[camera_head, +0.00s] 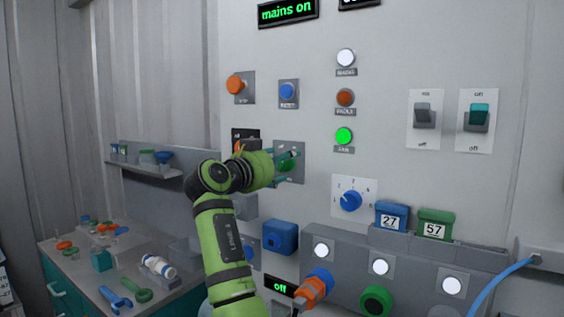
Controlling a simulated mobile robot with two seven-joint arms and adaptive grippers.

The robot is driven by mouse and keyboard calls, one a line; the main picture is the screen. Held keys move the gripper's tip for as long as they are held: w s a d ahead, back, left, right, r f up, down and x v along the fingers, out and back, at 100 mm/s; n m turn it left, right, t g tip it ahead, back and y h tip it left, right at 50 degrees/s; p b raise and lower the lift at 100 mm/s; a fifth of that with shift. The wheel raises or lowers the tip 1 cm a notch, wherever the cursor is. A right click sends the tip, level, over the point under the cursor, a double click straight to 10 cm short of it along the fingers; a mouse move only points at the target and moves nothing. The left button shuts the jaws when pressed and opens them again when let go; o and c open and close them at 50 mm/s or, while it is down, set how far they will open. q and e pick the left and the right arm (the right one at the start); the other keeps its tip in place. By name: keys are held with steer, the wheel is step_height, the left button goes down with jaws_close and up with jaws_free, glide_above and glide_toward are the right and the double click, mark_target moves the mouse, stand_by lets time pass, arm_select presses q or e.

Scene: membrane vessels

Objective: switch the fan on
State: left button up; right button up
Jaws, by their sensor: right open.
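My right gripper (290,167) is open in front of a grey plate (299,176) on the wall panel. Its fingers are spread around a green button (287,163), which they partly cover. I cannot tell whether the fingers or palm touch the button, or whether it is pressed in. A green lamp (344,135) above and to the right glows; the label under it appears to read FAN. My left gripper is not in view.
An orange button (235,84) and a blue button (288,91) sit above. Two rocker switches (424,115) (478,116) and a blue dial (350,201) are to the right. A display (280,287) reads "off". A cluttered bench (85,262) stands left.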

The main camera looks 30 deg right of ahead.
steer(key=v, duration=1.1)
steer(key=shift+s, duration=0.2)
